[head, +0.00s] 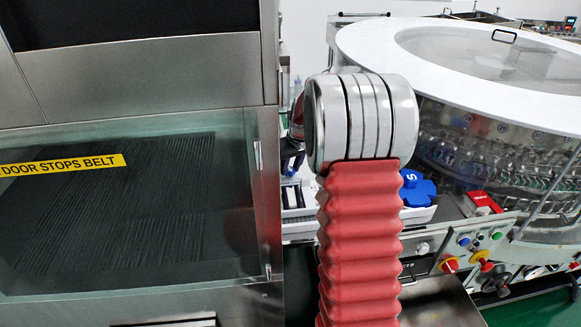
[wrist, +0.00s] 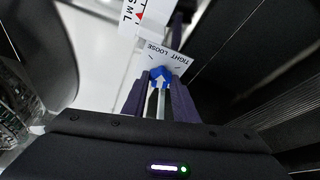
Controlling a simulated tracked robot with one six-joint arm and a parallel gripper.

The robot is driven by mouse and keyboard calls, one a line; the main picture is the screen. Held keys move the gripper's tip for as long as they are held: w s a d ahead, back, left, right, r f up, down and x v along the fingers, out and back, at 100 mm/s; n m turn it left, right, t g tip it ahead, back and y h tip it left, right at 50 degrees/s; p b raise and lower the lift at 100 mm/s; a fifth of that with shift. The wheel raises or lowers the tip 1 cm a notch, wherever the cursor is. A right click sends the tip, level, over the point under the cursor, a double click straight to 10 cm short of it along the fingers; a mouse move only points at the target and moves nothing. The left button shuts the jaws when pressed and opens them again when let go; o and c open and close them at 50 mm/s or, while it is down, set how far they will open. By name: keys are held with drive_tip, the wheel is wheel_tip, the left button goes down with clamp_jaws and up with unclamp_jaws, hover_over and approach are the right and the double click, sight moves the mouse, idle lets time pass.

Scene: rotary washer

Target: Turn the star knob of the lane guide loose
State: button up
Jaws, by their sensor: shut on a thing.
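In the wrist view my gripper (wrist: 160,82) has its two dark purple fingers on either side of a small blue knob (wrist: 161,74) and is shut on it. The knob has a white arrow on its face that points up in the picture. Behind it is a white plate (wrist: 175,60) lettered TIGHT and LOOSE, upside down in this view. The knob's lower side is partly hidden between the fingers. In the head view my arm hides most of the gripper and the knob.
A white scale marked S M L (wrist: 133,17) with a red triangle lies beyond the plate. In the head view a glass-fronted cabinet (head: 130,220) stands left. A round washer (head: 450,60) and control panel (head: 470,240) stand right. A blue part marked S (head: 417,188) sits between.

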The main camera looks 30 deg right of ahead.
drive_tip(key=shift+n, duration=0.5)
drive_tip(key=shift+d+n+y, duration=0.15)
drive_tip(key=shift+n+y, duration=0.55)
drive_tip(key=shift+n, duration=0.7)
drive_tip(key=shift+d+n+y, duration=0.15)
drive_tip(key=shift+n+y, duration=0.55)
drive_tip(key=shift+n, duration=1.1)
drive_tip(key=shift+g, duration=0.3)
drive_tip(key=o, duration=1.1)
drive_tip(key=shift+c, duration=0.2)
drive_tip(key=shift+r, duration=0.15)
